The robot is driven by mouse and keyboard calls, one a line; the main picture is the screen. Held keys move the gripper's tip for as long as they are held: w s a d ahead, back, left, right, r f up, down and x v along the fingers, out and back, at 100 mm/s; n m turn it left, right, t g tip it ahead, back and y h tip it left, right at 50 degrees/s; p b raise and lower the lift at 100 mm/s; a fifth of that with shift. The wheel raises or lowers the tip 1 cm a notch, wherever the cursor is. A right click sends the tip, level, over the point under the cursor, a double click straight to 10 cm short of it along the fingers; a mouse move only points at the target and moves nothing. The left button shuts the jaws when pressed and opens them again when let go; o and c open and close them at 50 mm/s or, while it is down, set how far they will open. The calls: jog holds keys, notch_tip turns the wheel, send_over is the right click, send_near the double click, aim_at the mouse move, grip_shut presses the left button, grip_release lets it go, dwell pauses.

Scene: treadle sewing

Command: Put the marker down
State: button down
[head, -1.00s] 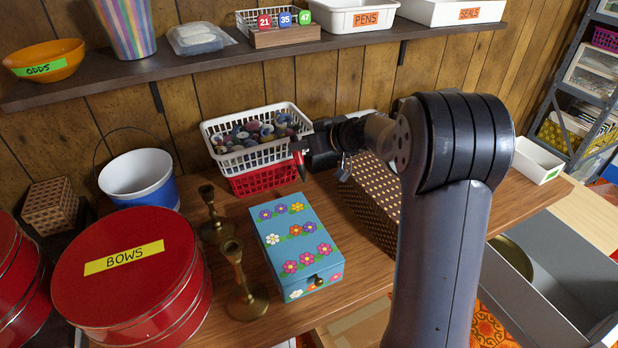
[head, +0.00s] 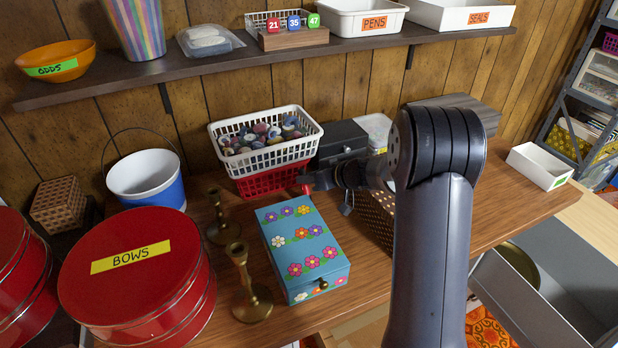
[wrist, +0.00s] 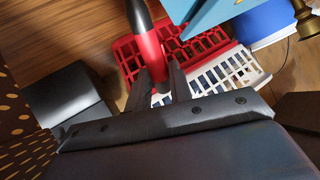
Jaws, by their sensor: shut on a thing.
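The marker, red with a black end, is held in my gripper (wrist: 158,76), and its red body (wrist: 149,48) runs up between the fingers in the wrist view. In the head view only a small red part of the marker (head: 305,189) shows at the end of my arm. It is above the wooden table (head: 400,262), between the flowered blue box (head: 336,258) and the stacked baskets. I cannot tell whether the marker touches the table.
A white basket of spools (head: 222,152) sits on a red basket (head: 255,186) behind the gripper. A dark box (head: 335,135) and a dotted brown box (head: 372,215) stand close by. Brass candlesticks (head: 243,280) stand left of the blue box. A shelf (head: 200,72) hangs above.

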jog(key=shift+f, duration=0.2)
jog(key=c, duration=1.3)
grip_release()
jog(key=shift+r, duration=0.1)
jog(key=shift+r, duration=0.1)
